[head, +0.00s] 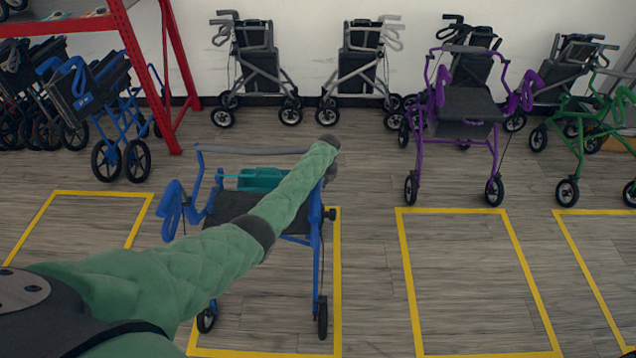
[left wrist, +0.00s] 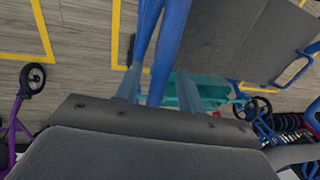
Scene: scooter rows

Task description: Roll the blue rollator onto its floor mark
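The blue rollator (head: 317,262) has a dark seat, a grey backrest bar and a teal bag (head: 258,179). In the head view it stands upright over a yellow-outlined floor mark (head: 338,280). Its two near wheels are on the floor inside the outline; its other wheels are not clearly visible. My left arm reaches across it from the left and ends at its right side, where the gripper is mostly hidden. In the left wrist view, my left gripper (left wrist: 158,88) has blue frame tube (left wrist: 165,50) between its fingers and appears closed on it. My right gripper is not in view.
A purple rollator (head: 466,125) stands behind the empty mark (head: 410,270) to the right. A green rollator (head: 590,125) is farther right. Grey rollators (head: 258,65) line the wall. Blue folded ones (head: 100,100) stand by a red rack (head: 140,70) at left.

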